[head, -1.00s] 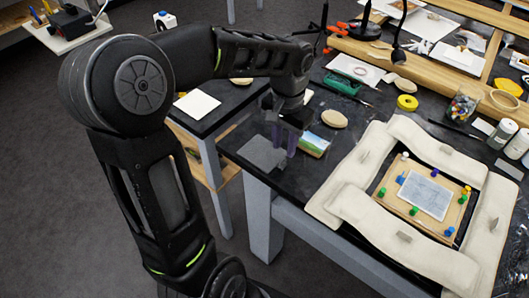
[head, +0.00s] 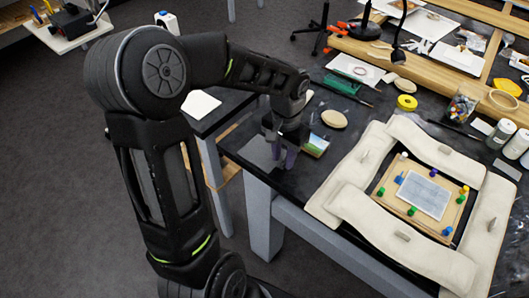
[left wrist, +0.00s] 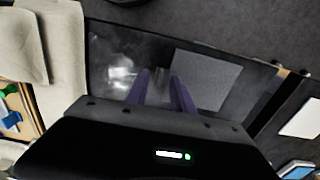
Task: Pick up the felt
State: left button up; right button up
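The felt, which I take to be the flat grey square (head: 258,152), lies at the near left corner of the black worktable. It also shows in the left wrist view (left wrist: 208,78), right of centre. My left gripper (head: 285,162) is low over the table at the felt's right side. In the left wrist view its two purple fingers (left wrist: 160,80) stand apart with a gap between them. One finger overlaps the felt's edge and the other is over bare black tabletop. I cannot tell whether the tips touch the surface. My right gripper is not in view.
A small coloured picture (head: 316,145) is close beside the gripper, with an oval tan piece (head: 334,119) behind it. Pale padded cushions (head: 345,180) surround a pinned board (head: 400,205) to the right. The table's edge is close to the felt.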

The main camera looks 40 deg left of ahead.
pick_arm(q)
jog(key=shift+c, duration=0.3)
grip_shut()
dwell(0.6)
